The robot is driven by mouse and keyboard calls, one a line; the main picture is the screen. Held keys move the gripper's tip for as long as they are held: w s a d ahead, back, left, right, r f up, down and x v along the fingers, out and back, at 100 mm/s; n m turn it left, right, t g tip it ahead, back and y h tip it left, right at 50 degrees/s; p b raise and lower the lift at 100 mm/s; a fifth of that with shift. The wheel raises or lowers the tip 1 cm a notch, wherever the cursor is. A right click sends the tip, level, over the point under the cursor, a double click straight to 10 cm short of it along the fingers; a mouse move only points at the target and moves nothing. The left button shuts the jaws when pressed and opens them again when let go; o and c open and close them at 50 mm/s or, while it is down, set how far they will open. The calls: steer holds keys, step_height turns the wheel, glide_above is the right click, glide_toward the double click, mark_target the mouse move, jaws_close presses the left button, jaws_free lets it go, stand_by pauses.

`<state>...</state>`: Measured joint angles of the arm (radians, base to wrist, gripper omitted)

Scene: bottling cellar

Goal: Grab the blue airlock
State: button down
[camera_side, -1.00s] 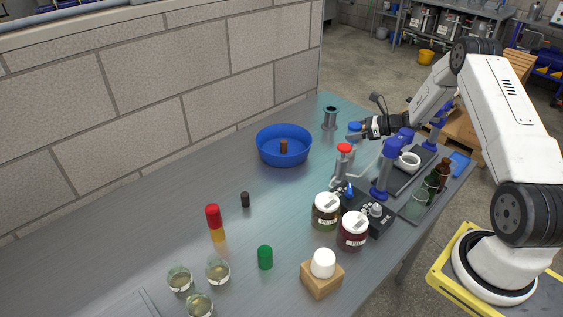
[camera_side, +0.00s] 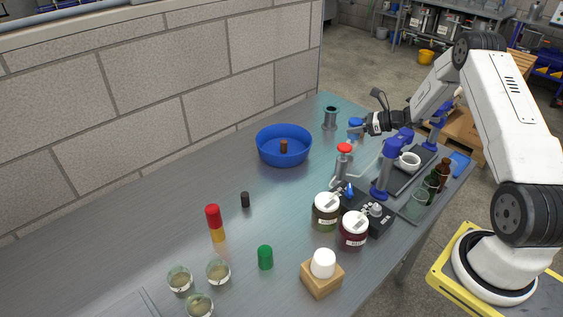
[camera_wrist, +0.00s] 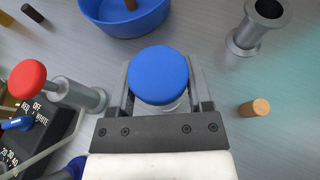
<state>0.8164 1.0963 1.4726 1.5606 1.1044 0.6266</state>
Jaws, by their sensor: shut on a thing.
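The blue airlock (camera_wrist: 158,76) has a round blue cap over a clear body, which is mostly hidden under the cap in the wrist view. My gripper (camera_wrist: 158,92) is shut on it, with one finger on each side of it. In the side view the airlock (camera_side: 355,123) shows at the tip of my gripper (camera_side: 362,125), near the far end of the bench. Whether its base is clear of the bench is hard to tell.
A blue bowl (camera_side: 262,145) with a brown cork stands left. A grey spool-shaped fitting (camera_side: 330,118) stands behind the airlock, a red-topped grey cylinder (camera_side: 342,163) in front. A loose cork (camera_wrist: 254,107) lies right of my gripper in the wrist view. Jars (camera_side: 325,217) stand nearer the camera.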

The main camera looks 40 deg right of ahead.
steer(key=shift+r, duration=4.25)
